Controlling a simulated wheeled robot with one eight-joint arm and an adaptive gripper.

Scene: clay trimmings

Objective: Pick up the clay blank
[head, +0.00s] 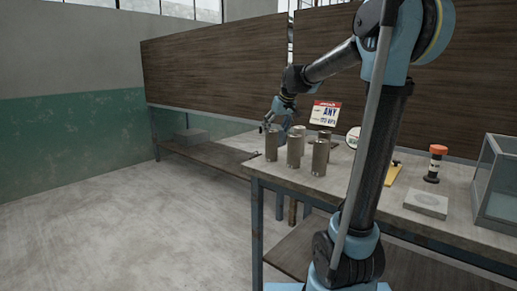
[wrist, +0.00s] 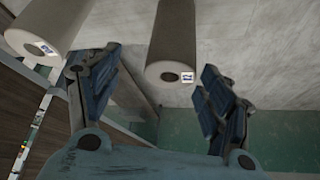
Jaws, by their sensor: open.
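Several upright grey-brown cylinders, seemingly the clay blanks, stand grouped at the table's left end. They include a front right one (head: 319,158), a middle one (head: 294,152) and a left one (head: 271,146). My gripper (head: 271,120) is just above and behind the left part of the group. In the wrist view, my gripper (wrist: 158,82) has its two fingers spread. One cylinder (wrist: 172,35), with a dark round mark and small label on its end, shows in the gap between them. Another cylinder (wrist: 48,22) is beyond the left finger. I cannot tell whether any finger touches.
The table (head: 262,169) also holds a sign (head: 325,114), a round white dial (head: 353,137), a yellow item (head: 392,174), an orange-capped bottle (head: 435,163), a grey block (head: 426,203) and a glass box (head: 497,180). Open floor lies to the left.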

